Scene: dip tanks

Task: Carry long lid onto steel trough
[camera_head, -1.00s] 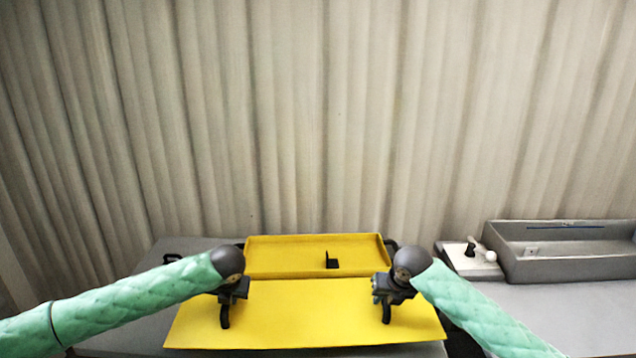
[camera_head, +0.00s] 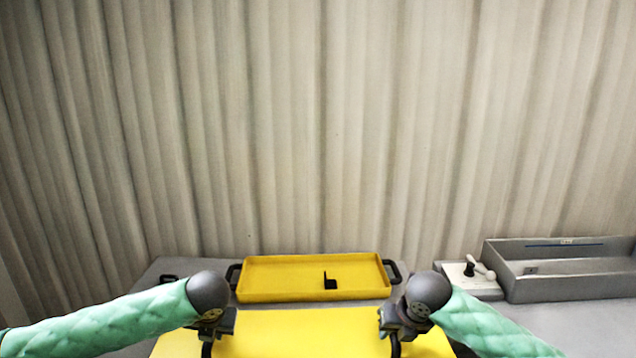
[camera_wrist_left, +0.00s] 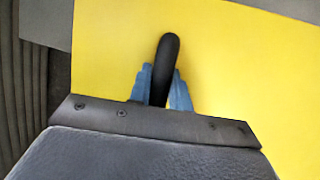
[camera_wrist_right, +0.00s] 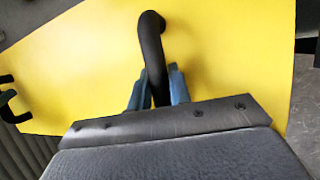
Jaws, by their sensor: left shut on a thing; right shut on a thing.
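The long lid (camera_head: 300,338) is a flat yellow plate with a black handle near each end. It lies in front of the yellow tray in the head view, its near edge cut off by the frame. My left gripper (camera_head: 207,338) is shut on the lid's left handle (camera_wrist_left: 168,62). My right gripper (camera_head: 396,338) is shut on its right handle (camera_wrist_right: 152,48). In both wrist views the blue finger pads press on the handles from both sides. The steel trough (camera_head: 512,284) is a long grey open box at the right, apart from the lid.
A yellow tray (camera_head: 290,296) with black side handles and a small black piece (camera_head: 330,283) inside stands on the grey table behind the lid. A light block with a lever (camera_head: 470,272) stands left of the trough. Bare grey tabletop (camera_head: 585,322) lies before the trough.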

